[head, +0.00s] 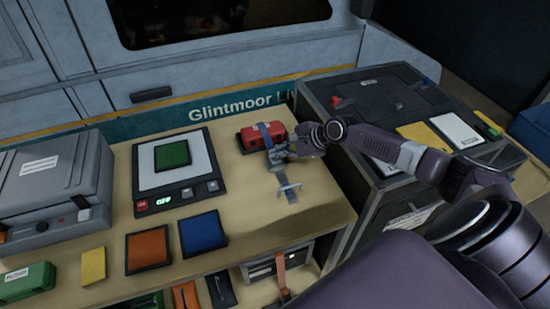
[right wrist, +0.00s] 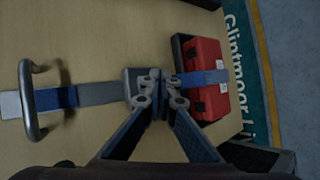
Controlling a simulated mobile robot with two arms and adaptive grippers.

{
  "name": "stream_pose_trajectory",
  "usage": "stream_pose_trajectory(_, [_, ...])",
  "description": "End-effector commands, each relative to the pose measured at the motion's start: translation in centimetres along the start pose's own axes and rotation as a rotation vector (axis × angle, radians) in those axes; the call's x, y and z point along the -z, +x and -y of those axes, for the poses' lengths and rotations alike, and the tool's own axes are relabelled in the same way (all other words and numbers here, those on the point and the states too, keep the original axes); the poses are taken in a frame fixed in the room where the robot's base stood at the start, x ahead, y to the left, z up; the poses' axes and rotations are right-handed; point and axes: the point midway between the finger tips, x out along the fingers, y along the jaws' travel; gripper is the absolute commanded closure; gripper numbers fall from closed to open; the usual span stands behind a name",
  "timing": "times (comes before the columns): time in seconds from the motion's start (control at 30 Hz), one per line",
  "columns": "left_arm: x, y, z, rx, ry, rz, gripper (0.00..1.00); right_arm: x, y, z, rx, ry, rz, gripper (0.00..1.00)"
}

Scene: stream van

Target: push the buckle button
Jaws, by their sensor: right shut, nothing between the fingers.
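A red case (head: 251,137) sits at the back right of the wooden bench, with a blue strap (head: 265,132) across it. The red case (right wrist: 204,60) and the strap (right wrist: 195,79) also show in the right wrist view. A grey buckle (right wrist: 130,78) lies in line with the strap, beside the case. My right gripper (right wrist: 160,82) is shut and empty, its fingertips at the buckle's case-side edge. The fingers hide part of the buckle, and its button cannot be made out. In the head view my right gripper (head: 281,153) covers the buckle. My left gripper is out of view.
A metal handle (right wrist: 33,100) stands over the strap's other end. A control panel (head: 176,167) with a green screen lies left of the case. A dark equipment case (head: 372,100) stands to the right. Bare bench top surrounds the strap.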

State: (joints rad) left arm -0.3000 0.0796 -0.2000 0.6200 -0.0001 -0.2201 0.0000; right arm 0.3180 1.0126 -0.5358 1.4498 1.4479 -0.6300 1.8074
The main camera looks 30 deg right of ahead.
Motion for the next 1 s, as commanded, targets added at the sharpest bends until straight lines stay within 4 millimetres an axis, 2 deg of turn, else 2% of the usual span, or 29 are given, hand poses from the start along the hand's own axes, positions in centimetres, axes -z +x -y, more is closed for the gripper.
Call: stream_pose_trajectory(1.0, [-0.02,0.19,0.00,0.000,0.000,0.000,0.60,0.53,0.76,-0.63,-0.002,0.000,0.000,1.00])
